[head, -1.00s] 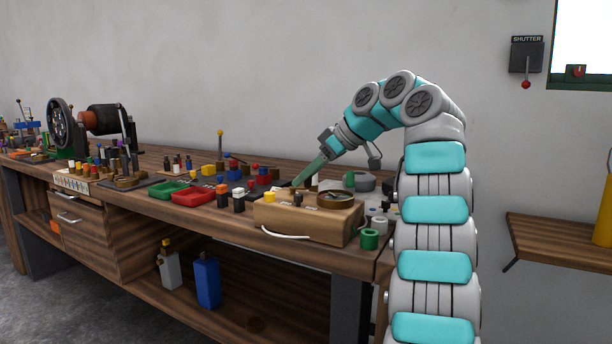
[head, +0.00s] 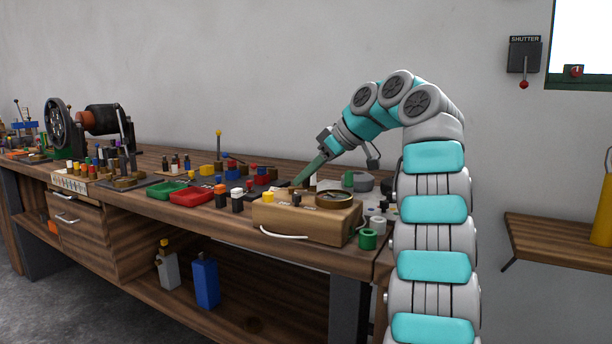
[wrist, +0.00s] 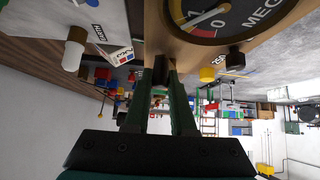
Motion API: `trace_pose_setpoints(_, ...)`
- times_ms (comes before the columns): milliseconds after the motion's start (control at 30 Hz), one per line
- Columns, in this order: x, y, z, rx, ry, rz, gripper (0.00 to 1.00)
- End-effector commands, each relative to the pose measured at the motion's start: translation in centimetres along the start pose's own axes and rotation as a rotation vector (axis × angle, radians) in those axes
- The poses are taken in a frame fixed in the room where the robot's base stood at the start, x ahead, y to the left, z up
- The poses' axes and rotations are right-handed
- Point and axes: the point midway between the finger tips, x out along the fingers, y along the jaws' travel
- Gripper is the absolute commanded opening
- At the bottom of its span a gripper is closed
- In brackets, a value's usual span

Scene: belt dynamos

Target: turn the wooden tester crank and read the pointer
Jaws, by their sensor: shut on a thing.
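The wooden tester (head: 300,226) is a pale box with a round dial on top, near the right end of the bench. In the wrist view its dark dial (wrist: 240,18) shows part of the word MEG, a 0 and a coloured band. The pale pointer (wrist: 208,16) lies near the low-end figures; the dial is cut off, so an exact reading is not clear. My gripper (head: 296,184) reaches down at the tester's far side. In the wrist view its green fingers (wrist: 165,72) are shut on a dark piece beside the box, apparently the crank; the fingers mostly hide it.
Red (head: 193,196) and green (head: 167,190) trays and several small parts crowd the bench left of the tester. A green spool (head: 367,239) stands close to its right. A white cable (head: 284,235) hangs at its front.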

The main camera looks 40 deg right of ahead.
Motion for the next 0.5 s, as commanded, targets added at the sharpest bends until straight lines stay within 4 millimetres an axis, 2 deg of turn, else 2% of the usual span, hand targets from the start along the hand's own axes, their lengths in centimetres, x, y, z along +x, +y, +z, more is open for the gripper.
trace_pose_setpoints(500,-0.20,-0.08,0.26,0.060,-0.002,0.062,0.00)
